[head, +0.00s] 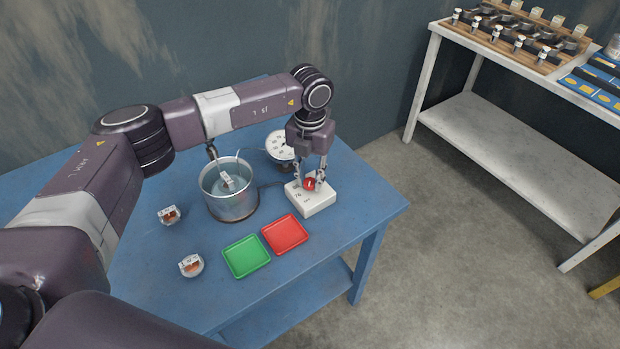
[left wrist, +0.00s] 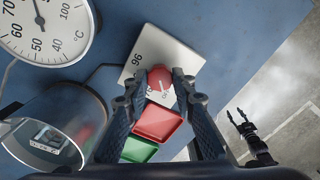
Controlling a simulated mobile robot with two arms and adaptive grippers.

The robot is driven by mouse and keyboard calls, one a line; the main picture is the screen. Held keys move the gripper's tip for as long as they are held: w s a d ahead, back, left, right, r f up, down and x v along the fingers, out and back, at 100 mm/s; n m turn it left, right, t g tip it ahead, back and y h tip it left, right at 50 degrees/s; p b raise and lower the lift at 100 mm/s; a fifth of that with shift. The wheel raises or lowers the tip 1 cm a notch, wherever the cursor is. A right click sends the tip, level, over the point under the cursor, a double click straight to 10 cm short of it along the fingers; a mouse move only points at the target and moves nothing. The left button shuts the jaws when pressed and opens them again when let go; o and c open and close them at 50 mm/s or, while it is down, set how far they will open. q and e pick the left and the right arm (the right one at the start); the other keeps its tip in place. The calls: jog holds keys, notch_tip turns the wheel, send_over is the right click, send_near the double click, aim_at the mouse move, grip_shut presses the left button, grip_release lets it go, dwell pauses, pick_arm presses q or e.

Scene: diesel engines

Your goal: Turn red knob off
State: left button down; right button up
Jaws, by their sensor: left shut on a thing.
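The red knob (head: 309,184) sits on top of a white control box (head: 318,202) near the right side of the blue table. My left gripper (head: 310,181) points down over the box, its fingers shut on the knob. In the left wrist view the red knob (left wrist: 159,79) shows between the two fingertips (left wrist: 157,92), with a white pointer mark on its face. The white box (left wrist: 165,50) there carries printed figures, partly hidden by the fingers. My right gripper (left wrist: 237,117) shows small at the right of the left wrist view, fingers apart and empty, away from the box.
A metal pot of water (head: 229,191) stands left of the box, with a white dial thermometer (head: 281,147) behind. A red tray (head: 285,234) and a green tray (head: 246,256) lie in front. Two small labelled parts (head: 169,215) (head: 191,265) rest at left. A white rack table (head: 520,150) stands apart.

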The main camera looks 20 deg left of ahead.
aim_at(310, 181)
pick_arm(q)
jog(key=shift+w+r, duration=0.1)
jog(key=shift+r, duration=0.05)
dwell(0.3)
jog(key=c, duration=1.6)
grip_release()
jog(key=shift+r, duration=0.2)
notch_tip(310, 181, up, 12)
jog(key=shift+f, duration=0.25)
